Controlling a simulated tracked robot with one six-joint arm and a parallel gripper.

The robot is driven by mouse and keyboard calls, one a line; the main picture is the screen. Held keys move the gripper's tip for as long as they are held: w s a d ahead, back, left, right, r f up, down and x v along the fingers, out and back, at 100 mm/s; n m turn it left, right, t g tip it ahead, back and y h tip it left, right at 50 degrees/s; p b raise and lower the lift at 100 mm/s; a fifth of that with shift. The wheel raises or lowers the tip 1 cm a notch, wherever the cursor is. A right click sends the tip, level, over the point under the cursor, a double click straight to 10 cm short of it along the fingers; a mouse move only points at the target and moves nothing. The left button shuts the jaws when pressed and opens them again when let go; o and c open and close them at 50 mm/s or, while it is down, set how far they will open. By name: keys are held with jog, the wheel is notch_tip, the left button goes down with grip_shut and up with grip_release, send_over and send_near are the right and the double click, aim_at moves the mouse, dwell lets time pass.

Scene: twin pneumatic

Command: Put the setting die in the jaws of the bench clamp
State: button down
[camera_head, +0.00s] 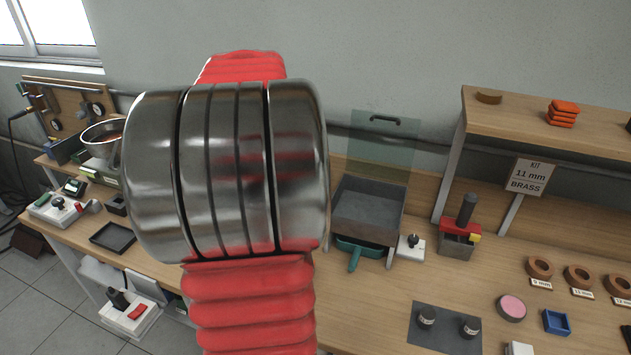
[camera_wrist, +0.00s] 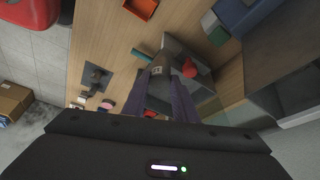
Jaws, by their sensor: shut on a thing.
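In the wrist view my gripper (camera_wrist: 164,76) is shut on a small pale-marked piece (camera_wrist: 157,71) at its fingertips. The piece looks like a setting die, but it is too small to read. In the head view my arm hides the gripper and the piece. Two dark labelled cylinders (camera_head: 427,317) (camera_head: 470,325) stand on a dark mat (camera_head: 447,345) at the lower right. A grey and red device with an upright dark cylinder and a yellow part (camera_head: 460,235) stands at the back of the bench. It may be the bench clamp; its jaws are not clear.
A grey tray (camera_head: 368,214) with a teal handle beneath stands left of the device, a clear panel (camera_head: 384,145) behind it. A small switch box (camera_head: 411,248) is between them. Rings (camera_head: 540,267), a pink disc (camera_head: 511,307) and a blue tray (camera_head: 557,322) are at right.

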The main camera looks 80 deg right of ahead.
jog(key=w+a+f+n+t+h, duration=0.1)
jog(key=w+a+f+n+t, duration=0.25)
jog(key=w, duration=0.65)
jog(key=w+a+f+n+h, duration=0.1)
jog(key=w+a+f+n, duration=0.2)
jog(key=w+a+n, duration=0.5)
jog(key=w+a+f+n+t+h, duration=0.15)
jog(key=w+f+n, duration=0.25)
jog(key=w, duration=0.9)
jog(key=w+a+f+n+t+y, duration=0.1)
jog(key=w+a+n, duration=0.4)
jog(key=a, duration=0.6)
jog(key=w+a+f+n+t+y, duration=0.1)
jog(key=w+a+f+n, duration=0.3)
jog(key=a, duration=0.7)
jog(key=w+a+f+n+t+y, duration=0.1)
jog(key=w+a+f+n+y, duration=0.2)
jog(key=w+a+n, duration=0.3)
jog(key=a+n, duration=0.1)
jog(key=a, duration=0.4)
jog(key=shift+a+t, duration=0.35)
jog(key=shift+t, duration=0.05)
jog(key=shift+s+n, duration=0.1)
jog(key=shift+n, duration=0.15)
